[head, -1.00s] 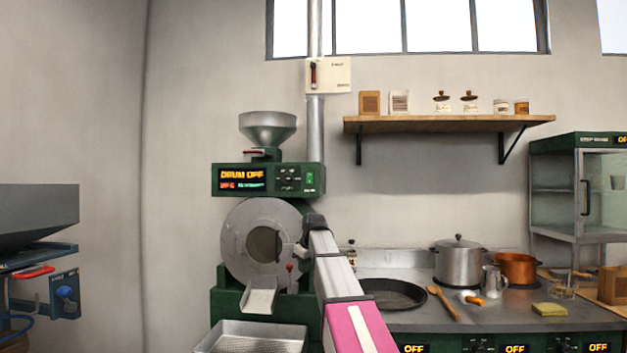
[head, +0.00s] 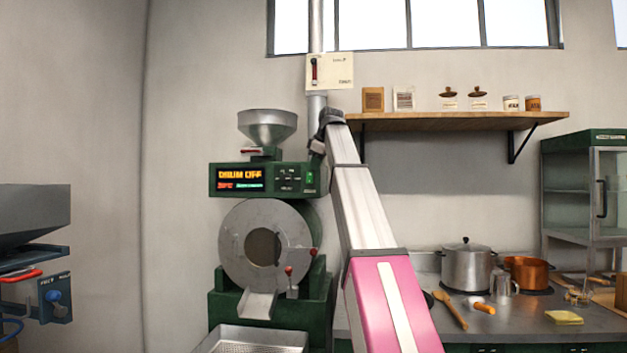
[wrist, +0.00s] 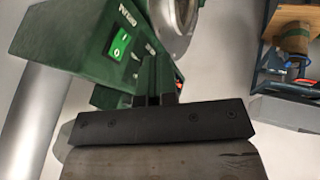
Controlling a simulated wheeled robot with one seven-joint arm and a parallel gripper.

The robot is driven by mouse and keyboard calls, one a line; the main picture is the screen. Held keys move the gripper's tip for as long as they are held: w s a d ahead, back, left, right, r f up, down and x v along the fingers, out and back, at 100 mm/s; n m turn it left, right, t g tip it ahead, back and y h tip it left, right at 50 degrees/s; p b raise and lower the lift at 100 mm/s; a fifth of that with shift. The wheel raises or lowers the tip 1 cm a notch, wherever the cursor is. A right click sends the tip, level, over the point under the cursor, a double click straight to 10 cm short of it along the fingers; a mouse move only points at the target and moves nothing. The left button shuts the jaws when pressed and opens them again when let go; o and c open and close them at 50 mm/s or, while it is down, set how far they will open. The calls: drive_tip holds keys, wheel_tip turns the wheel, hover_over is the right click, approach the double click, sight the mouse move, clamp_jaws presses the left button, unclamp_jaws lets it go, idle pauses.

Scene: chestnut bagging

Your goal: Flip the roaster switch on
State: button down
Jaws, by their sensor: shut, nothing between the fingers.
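The green roaster (head: 240,270) stands left of centre in the head view, its drum front facing me. Its control panel (head: 232,180) reads "DRUM OFF" in orange. A bright green rocker switch (head: 310,177) sits at the panel's right end. It shows larger in the wrist view (wrist: 118,45), left of the fingers, with a white mark on it. My gripper (head: 317,160) is shut and empty, beside the panel's right end and just above the switch's height. In the wrist view the closed fingers (wrist: 157,75) appear near the panel; I cannot tell whether they touch it.
A metal pipe (head: 316,30) rises behind the panel, with a cream wall plate (head: 330,70) bearing a red lever. A metal hopper (head: 267,125) tops the roaster. A shelf (head: 450,122) and a counter with pots (head: 468,268) lie to the right.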

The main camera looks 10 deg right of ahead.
sight(310, 177)
drive_tip(key=r, duration=0.3)
drive_tip(key=shift+s+d+r, duration=0.2)
drive_tip(key=shift+s+r, duration=0.05)
drive_tip(key=shift+r, duration=0.05)
drive_tip(key=shift+f, duration=0.1)
drive_tip(key=x, duration=0.3)
drive_tip(key=w+x, duration=0.1)
drive_tip(key=x, duration=0.3)
drive_tip(key=w+d+r+x, duration=0.1)
drive_tip(key=x, duration=0.3)
drive_tip(key=shift+w+f, duration=0.1)
drive_tip(key=shift+w, duration=0.15)
drive_tip(key=shift+w+d+f, duration=0.1)
drive_tip(key=shift+w+d, duration=0.1)
drive_tip(key=shift+w, duration=0.25)
